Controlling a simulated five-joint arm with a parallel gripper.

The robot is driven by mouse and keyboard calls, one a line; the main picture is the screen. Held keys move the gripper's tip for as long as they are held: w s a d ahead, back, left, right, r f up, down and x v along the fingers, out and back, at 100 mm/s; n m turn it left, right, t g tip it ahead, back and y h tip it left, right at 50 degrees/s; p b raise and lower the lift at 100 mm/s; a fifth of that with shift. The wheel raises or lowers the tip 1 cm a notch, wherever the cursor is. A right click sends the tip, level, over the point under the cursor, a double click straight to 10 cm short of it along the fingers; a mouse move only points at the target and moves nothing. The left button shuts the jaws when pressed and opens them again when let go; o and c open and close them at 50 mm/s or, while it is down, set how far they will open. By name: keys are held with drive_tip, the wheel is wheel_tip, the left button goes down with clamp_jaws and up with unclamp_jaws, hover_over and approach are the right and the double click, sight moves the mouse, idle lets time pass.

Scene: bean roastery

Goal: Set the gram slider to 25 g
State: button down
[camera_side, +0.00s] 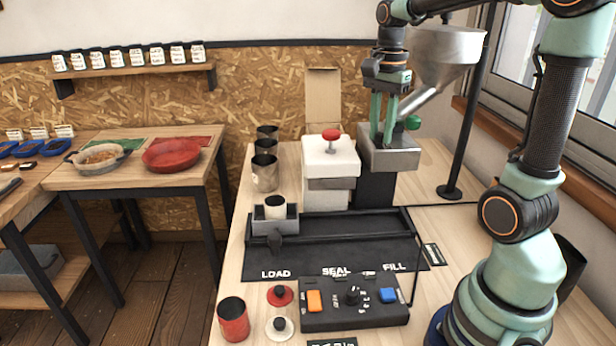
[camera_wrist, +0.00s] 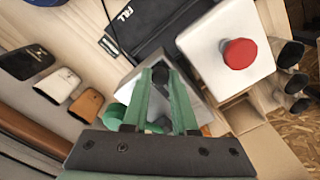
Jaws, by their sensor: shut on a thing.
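My gripper (camera_side: 383,143) is over the grey metal filler box (camera_side: 400,160) below the hopper. Its green fingers reach down to the box top. In the wrist view the fingertips (camera_wrist: 160,78) are shut on a small dark knob (camera_wrist: 160,73) on the box, apparently the gram slider's. Fingers and box hide most of the slider's track. No gram scale or reading can be made out. A green ball handle (camera_side: 412,122) stands on the box's right side, and it also shows left of the fingers in the wrist view (camera_wrist: 118,114).
A white sealing unit with a red knob (camera_side: 331,135) stands left of the box. The steel hopper (camera_side: 446,50) and its spout are close on the right. A black rail tray (camera_side: 340,223) and a control panel (camera_side: 352,318) lie in front. Dark tins (camera_side: 265,172) stand farther left.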

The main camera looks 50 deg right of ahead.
idle(0.8)
drive_tip(key=shift+w+d+r, duration=0.1)
drive_tip(key=shift+w+d, duration=1.85)
drive_tip(key=shift+d, duration=0.05)
drive_tip(key=c, duration=0.7)
unclamp_jaws()
wheel_tip(320, 180, up, 12)
drive_tip(key=shift+r, duration=0.1)
drive_tip(key=shift+a, duration=0.1)
